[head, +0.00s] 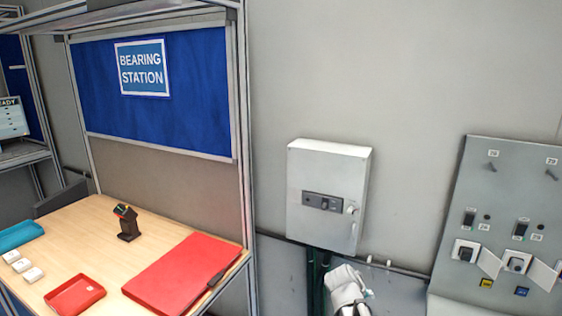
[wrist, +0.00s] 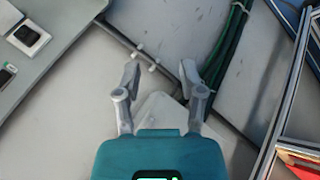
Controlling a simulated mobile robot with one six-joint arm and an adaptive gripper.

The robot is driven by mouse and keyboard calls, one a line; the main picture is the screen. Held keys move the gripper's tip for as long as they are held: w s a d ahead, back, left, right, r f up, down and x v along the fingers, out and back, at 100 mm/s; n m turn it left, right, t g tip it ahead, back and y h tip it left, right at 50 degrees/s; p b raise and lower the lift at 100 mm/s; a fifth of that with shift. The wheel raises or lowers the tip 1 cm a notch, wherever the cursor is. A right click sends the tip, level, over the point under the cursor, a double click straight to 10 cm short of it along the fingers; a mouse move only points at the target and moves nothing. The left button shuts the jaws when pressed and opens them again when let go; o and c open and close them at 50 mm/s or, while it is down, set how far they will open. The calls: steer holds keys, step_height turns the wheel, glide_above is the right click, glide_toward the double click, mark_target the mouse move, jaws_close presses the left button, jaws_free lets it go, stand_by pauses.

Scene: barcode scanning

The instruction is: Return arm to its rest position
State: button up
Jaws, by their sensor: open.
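My gripper shows in the wrist view (wrist: 158,80) with its two grey fingers apart and nothing between them. It points at the bare wall and floor area, where a cable rail and green cables run. In the head view a white and dark part of my arm (head: 348,290) shows at the bottom, right of the workbench and below the grey wall box. The fingertips are not clearly visible in the head view. The gripper touches nothing that I can see.
The workbench (head: 110,228) at left holds a barcode scanner (head: 127,222) on a stand, a red mat (head: 180,272), a red tray (head: 75,296), a teal tray (head: 18,235) and small white boxes (head: 22,264). A grey wall box (head: 325,195) and a switch panel (head: 505,215) are at right.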

steer(key=s+a+f+g+y, duration=0.2)
steer(key=s+a+y, duration=0.1)
steer(key=s, duration=0.2)
steer(key=s+a+f+m+g+y, duration=0.1)
steer(key=s+a+f+g+y, duration=0.1)
steer(key=s, duration=0.4)
steer(key=a+g+y, duration=0.1)
steer(key=a, duration=0.1)
steer(key=shift+a+m, duration=0.3)
steer(key=shift+f, duration=0.15)
